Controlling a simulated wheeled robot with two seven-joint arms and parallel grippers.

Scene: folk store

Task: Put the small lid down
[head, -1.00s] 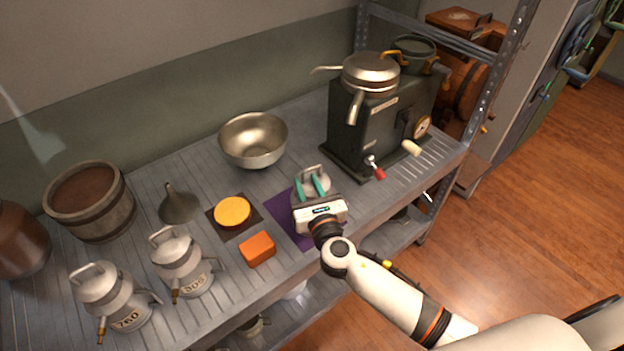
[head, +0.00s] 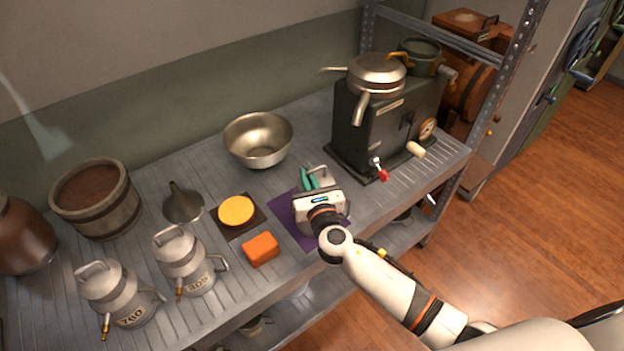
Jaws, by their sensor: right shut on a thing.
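The small lid (head: 326,179) is grey metal with a loop handle. It shows just beyond my right gripper (head: 311,178), over the purple mat (head: 287,205) on the metal shelf. The right gripper's teal fingers are shut on it, and the gripper body hides much of the lid and part of the mat. I cannot tell whether the lid touches the mat. My left gripper is not in view.
An orange disc (head: 236,210) on a dark square and an orange block (head: 261,249) lie left of the mat. A metal bowl (head: 258,139) stands behind. A dark machine (head: 379,125) stands to the right. Two numbered cans (head: 186,262) (head: 118,295) and a funnel (head: 183,204) are at left.

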